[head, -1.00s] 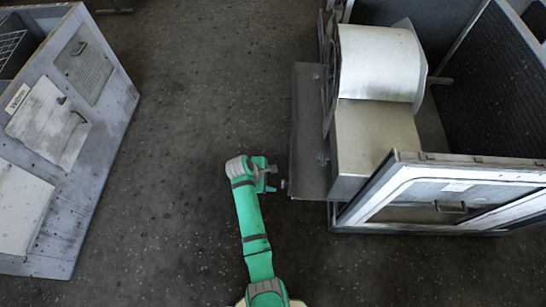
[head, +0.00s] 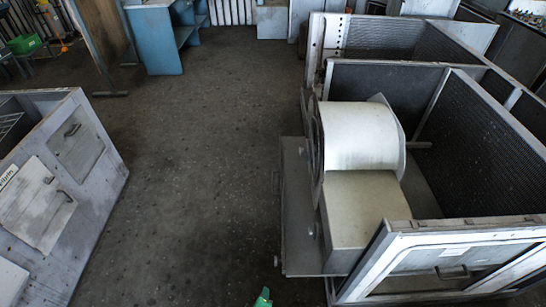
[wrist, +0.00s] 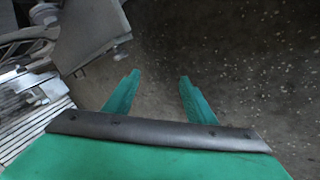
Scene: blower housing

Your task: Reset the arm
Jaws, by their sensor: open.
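My gripper (wrist: 158,98) shows in the wrist view with its two green fingers spread apart and nothing between them. Dark floor lies beyond the fingertips. In the head view only a small green piece of my arm shows at the bottom edge, left of the blower housing. The blower housing (head: 362,140) has a pale rounded drum and a boxy outlet, and it sits in an open metal cabinet on the right. A flat grey panel (head: 299,225) stands along its left side, apart from my arm.
A grey cabinet (head: 82,215) with small doors stands at the left. A blue bench (head: 153,40) stands at the back. The floor (head: 200,190) between the cabinets is clear. A framed panel (head: 450,262) fronts the right cabinet.

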